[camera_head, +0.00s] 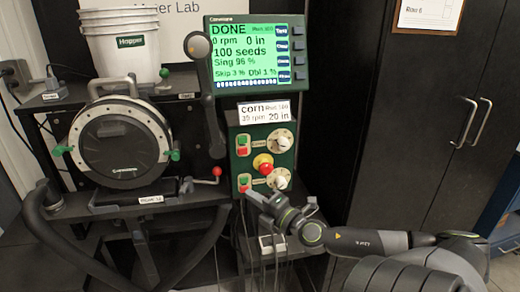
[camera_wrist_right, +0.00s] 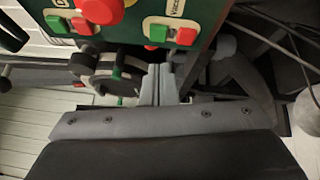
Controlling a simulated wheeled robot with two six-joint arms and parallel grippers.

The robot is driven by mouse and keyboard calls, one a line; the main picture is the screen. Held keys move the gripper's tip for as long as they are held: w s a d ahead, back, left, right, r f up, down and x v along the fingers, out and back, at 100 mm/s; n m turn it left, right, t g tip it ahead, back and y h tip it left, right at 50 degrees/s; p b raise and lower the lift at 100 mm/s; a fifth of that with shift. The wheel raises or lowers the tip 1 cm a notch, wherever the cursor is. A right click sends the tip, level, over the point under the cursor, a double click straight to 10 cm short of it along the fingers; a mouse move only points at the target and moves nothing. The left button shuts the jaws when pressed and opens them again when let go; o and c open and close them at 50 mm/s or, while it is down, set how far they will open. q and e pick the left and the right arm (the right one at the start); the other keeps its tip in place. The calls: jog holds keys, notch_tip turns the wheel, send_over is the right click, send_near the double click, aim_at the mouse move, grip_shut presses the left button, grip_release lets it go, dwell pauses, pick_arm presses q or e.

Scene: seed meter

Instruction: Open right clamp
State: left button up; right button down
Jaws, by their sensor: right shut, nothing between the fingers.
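The seed meter (camera_head: 118,150) is a round black disc housing in a pale ring on the bench at left. Its right clamp (camera_head: 173,155) has a green tip at the ring's right edge; the left clamp (camera_head: 62,150) has a matching green tip. My right gripper (camera_head: 258,198) is shut and empty, in front of the lower control box, right of and below the right clamp and apart from it. In the right wrist view, my shut fingers (camera_wrist_right: 157,85) point toward the meter (camera_wrist_right: 100,72), small and partly hidden. My left gripper is in neither view.
The green control box (camera_head: 240,150) with buttons and dials stands behind my right gripper, below a screen (camera_head: 257,52) reading DONE. A long grey lever (camera_head: 212,120) and a red-knobbed lever (camera_head: 216,172) stand between meter and box. A white hopper bucket (camera_head: 122,42) is above.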

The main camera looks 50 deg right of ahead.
jog(key=shift+s+d, duration=0.3)
jog(key=shift+s, duration=0.4)
jog(key=shift+r, duration=0.1)
